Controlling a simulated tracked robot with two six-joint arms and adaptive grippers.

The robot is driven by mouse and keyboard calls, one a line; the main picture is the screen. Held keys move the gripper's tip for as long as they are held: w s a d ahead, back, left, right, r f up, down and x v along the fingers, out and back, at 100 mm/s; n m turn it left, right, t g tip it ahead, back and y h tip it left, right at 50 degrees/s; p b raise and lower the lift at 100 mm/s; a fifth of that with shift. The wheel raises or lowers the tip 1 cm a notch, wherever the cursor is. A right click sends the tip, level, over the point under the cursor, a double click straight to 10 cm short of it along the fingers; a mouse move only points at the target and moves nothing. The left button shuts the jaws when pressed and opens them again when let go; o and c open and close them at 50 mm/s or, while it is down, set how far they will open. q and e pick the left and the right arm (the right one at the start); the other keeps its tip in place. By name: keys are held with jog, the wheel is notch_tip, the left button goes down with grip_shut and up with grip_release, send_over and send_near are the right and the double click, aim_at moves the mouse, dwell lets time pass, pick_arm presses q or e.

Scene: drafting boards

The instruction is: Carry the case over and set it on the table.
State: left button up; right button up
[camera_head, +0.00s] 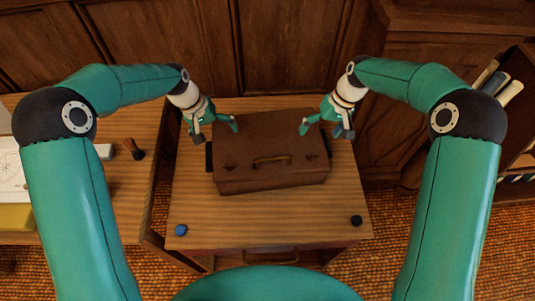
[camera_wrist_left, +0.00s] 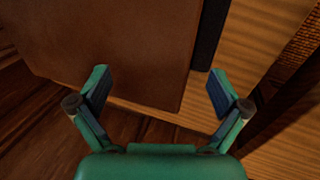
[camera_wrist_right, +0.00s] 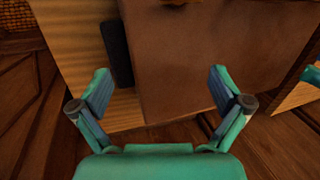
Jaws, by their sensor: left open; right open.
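A brown leather case (camera_head: 270,180) with a handle on its near side lies flat on a small wooden table (camera_head: 270,215). Dark side grips show at its left and right ends. My left gripper (camera_head: 215,131) is open at the case's far left corner, and the left wrist view shows the case (camera_wrist_left: 120,50) beyond its parted, empty fingers (camera_wrist_left: 158,92). My right gripper (camera_head: 322,128) is open at the far right corner. In the right wrist view the case (camera_wrist_right: 215,60) lies beyond its empty fingers (camera_wrist_right: 160,92). I cannot tell whether either gripper touches the case.
A blue knob-like object (camera_head: 180,230) and a black one (camera_head: 356,220) sit at the table's near corners. Another wooden table (camera_head: 125,190) on the left holds papers and a dark-handled tool (camera_head: 134,148). Wood panelling stands behind; a shelf with rolls (camera_head: 508,92) is at right.

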aim_at(224, 140)
pick_arm(q)
jog(key=shift+x, duration=2.3)
pick_arm(e)
jog(key=shift+x, duration=2.35)
